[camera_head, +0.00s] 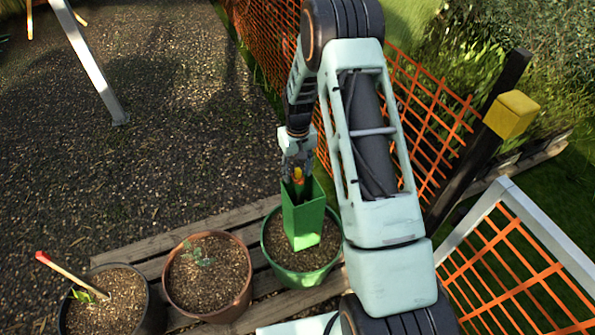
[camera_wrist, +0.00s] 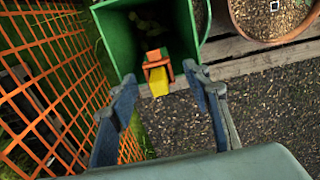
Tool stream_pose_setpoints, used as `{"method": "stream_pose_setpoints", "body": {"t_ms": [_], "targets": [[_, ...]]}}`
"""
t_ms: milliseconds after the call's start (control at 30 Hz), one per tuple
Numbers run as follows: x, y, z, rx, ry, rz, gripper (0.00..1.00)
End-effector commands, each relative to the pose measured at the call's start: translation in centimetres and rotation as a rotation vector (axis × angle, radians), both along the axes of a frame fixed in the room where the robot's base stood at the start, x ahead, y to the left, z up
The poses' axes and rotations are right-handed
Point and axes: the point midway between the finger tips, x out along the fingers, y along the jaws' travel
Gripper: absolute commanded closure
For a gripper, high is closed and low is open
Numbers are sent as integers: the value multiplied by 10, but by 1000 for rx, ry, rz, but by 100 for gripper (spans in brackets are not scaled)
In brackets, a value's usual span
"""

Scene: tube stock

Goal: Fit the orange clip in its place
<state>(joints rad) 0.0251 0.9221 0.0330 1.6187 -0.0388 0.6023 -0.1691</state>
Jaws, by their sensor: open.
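The orange clip (camera_wrist: 156,64) sits at the near rim of the green square tube (camera_wrist: 118,38) in the wrist view, with a yellow part (camera_wrist: 159,84) sticking out toward me. My gripper (camera_wrist: 160,75) is open, one finger on each side of the clip, with gaps visible. In the head view my gripper (camera_head: 298,172) points down at the top of the green tube (camera_head: 303,222), which stands tilted in a green pot (camera_head: 275,262). The clip is small and partly hidden there. Whether the clip is fully seated on the rim I cannot tell.
A brown pot (camera_head: 172,285) and a dark pot (camera_head: 148,315) with a red-tipped stick (camera_head: 70,272) stand to the left on wooden slats (camera_head: 235,217). Orange mesh fencing (camera_head: 435,110) runs close behind and right of my arm. Gravel at left is open.

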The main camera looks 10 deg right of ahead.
Motion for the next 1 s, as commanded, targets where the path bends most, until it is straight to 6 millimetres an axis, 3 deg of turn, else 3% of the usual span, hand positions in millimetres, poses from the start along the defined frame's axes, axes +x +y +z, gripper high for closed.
{"method": "stream_pose_setpoints", "body": {"t_ms": [167, 267, 700, 1000], "targets": [[0, 0, 5, 0, -1, 0, 56], [1, 0, 18, 0, -4, 0, 56], [1, -1, 104, 0, -3, 0, 56], [0, -1, 120, 0, 0, 0, 56]]}}
